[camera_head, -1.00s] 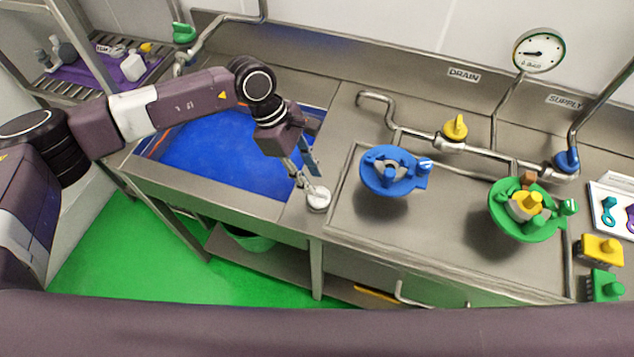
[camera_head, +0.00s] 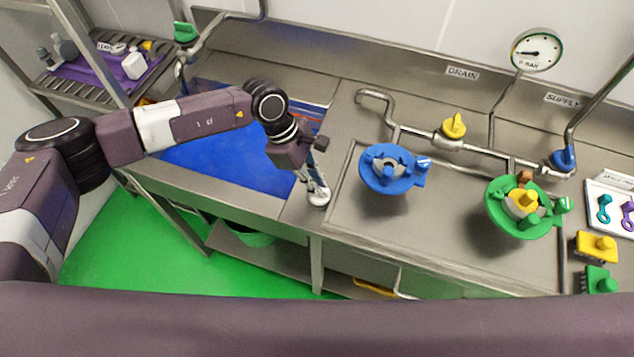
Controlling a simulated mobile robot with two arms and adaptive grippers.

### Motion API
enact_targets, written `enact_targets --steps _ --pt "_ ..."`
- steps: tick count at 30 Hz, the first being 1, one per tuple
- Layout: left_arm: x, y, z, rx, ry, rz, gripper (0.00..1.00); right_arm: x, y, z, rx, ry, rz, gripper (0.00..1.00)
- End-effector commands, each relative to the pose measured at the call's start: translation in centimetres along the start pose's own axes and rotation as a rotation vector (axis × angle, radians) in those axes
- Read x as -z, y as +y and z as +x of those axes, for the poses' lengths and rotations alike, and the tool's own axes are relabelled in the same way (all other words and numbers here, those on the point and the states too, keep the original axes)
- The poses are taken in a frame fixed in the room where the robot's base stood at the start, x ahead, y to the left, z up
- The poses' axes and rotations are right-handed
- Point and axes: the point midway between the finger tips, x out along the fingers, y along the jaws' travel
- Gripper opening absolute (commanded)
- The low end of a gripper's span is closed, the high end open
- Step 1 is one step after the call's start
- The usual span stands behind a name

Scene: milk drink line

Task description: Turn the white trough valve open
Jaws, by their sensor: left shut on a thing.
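The white trough valve (camera_head: 319,197) stands on the steel counter just right of the blue-lined trough (camera_head: 215,152), near the front edge. Its round base shows, while its upper part is mostly hidden by my fingers. My left gripper (camera_head: 317,181) reaches in from the left and points down at the valve. Its fingers are shut on the valve's upper part. How far the valve is turned cannot be made out. My right gripper is not in view.
A gauge (camera_head: 536,51) stands at the back.

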Motion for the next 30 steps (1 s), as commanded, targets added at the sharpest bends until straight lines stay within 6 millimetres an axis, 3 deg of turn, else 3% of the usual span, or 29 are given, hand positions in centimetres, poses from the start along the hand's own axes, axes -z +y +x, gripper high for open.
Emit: enact_targets --steps 14,30 --pt "0.0 -0.1 0.1 -0.047 -0.001 -0.109 0.0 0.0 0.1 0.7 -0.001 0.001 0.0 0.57" --pt "0.0 -0.3 0.4 -0.234 -0.003 -0.552 0.0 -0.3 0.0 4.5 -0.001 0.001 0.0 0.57"
